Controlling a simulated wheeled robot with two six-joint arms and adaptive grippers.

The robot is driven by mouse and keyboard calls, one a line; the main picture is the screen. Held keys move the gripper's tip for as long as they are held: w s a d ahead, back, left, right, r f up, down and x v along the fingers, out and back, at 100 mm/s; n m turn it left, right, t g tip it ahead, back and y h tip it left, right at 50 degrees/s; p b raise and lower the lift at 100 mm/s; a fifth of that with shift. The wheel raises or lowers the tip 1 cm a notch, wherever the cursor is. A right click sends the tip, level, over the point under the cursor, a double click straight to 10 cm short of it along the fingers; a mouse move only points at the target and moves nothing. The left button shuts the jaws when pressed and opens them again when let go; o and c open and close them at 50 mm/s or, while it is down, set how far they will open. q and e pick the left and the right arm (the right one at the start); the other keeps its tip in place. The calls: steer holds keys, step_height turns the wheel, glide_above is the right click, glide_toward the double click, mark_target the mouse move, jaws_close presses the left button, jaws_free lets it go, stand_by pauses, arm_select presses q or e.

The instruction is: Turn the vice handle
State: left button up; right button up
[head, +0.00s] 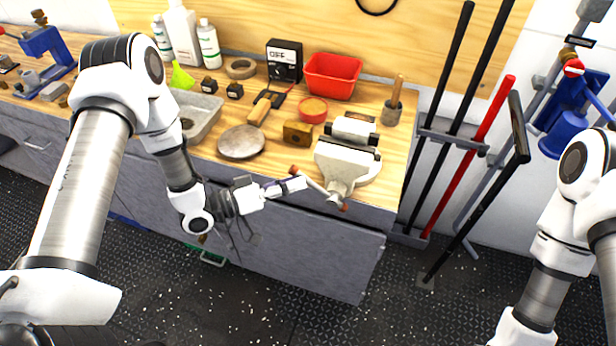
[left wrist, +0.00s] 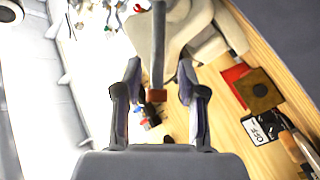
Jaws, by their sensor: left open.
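The pale vice (head: 345,165) sits at the front right edge of the workbench. Its handle (head: 318,187) is a thin grey bar with orange-brown end knobs, slanting across the vice's front. My left gripper (head: 298,186) is open beside the handle, near its upper left end. In the left wrist view, the open fingers (left wrist: 160,100) stand on either side of the line of the handle bar (left wrist: 158,45), and its brown knob (left wrist: 157,96) shows between them. I cannot tell whether either finger touches it. My right gripper is out of view.
A brown block (head: 297,133), a round plate (head: 241,142) and a red bin (head: 332,75) stand on the wooden workbench top near the vice. Long-handled tools (head: 488,125) stand in a rack at the right.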

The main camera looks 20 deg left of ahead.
mark_target(306, 180)
arm_select(q)
steer(key=x, duration=0.3)
steer(key=shift+d, duration=0.15)
jaws_close()
